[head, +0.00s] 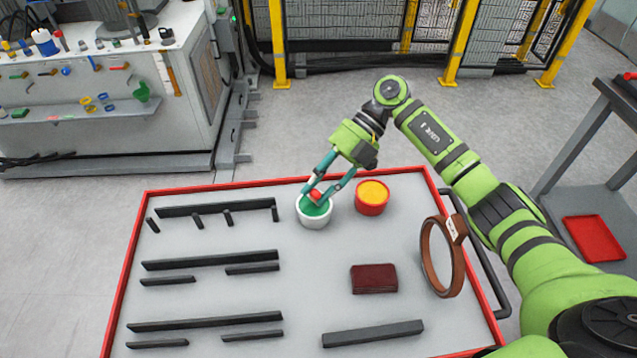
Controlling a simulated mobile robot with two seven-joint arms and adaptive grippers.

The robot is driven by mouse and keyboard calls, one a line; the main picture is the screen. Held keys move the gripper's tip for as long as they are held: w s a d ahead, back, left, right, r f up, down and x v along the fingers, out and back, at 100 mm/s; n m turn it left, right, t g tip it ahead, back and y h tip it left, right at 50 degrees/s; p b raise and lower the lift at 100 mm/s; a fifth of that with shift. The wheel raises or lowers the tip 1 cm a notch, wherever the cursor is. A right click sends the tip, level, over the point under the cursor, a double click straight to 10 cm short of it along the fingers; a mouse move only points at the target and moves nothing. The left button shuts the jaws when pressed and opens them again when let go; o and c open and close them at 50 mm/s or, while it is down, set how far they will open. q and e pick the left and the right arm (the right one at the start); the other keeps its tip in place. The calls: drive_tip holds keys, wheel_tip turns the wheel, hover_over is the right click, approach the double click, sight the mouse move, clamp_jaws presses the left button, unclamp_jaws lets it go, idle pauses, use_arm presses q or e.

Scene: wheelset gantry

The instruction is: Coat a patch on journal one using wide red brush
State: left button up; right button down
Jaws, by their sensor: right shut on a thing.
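My right gripper (317,193) reaches down over the cart top and is shut on a red brush (316,196). Only a small red part of the brush shows between the fingers. The brush is over or inside a white pot (314,224) with green contents; its lower end is hidden, so I cannot tell how deep it sits. A red pot (371,208) with yellow-orange contents stands just right of the white pot. My left gripper is out of view. I cannot make out journal one in this view.
The red-edged grey cart (225,305) carries several dark bars, a dark red block (374,279) and a brown ring (441,257) at the right. A workbench (110,120) stands at the back left, a yellow-post fence behind. A grey table with a red tray (593,239) is at right.

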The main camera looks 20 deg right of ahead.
idle(0.6)
drive_tip(key=shift+r+p, duration=0.8)
drive_tip(key=shift+p, duration=0.05)
wheel_tip(320, 180, up, 5)
drive_tip(key=p, duration=0.4)
drive_tip(key=shift+r, duration=0.2)
drive_tip(key=shift+f, duration=0.1)
